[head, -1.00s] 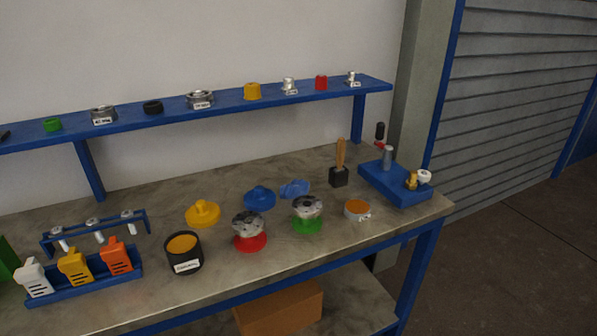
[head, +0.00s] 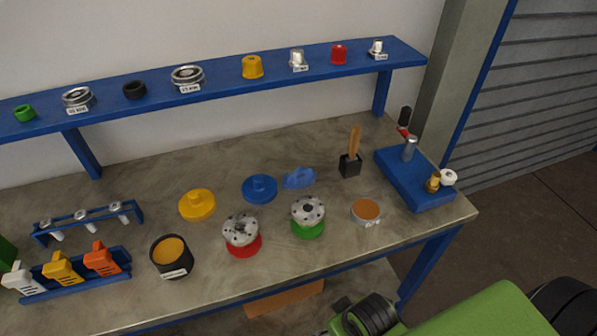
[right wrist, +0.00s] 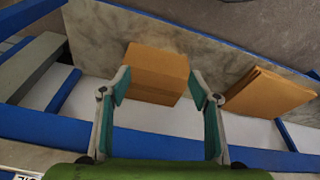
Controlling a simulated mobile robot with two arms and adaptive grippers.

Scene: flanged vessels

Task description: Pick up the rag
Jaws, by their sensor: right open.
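The rag (head: 299,178) is a small crumpled blue cloth on the workbench top, right of a blue flanged cap and behind the metal flange on the green base. My right arm shows at the bottom right of the head view, far in front of the rag and below the bench top. In the right wrist view my right gripper (right wrist: 160,92) is open and empty, its fingers apart in front of a cardboard box. The rag is not in the right wrist view. My left gripper is not in view.
A blue cap (head: 260,188), a green-based flange (head: 308,212), a red-based flange (head: 241,232) and a brush in a black block (head: 350,165) stand around the rag. A blue shelf (head: 215,88) runs above the back. Cardboard boxes (right wrist: 157,72) lie under the bench.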

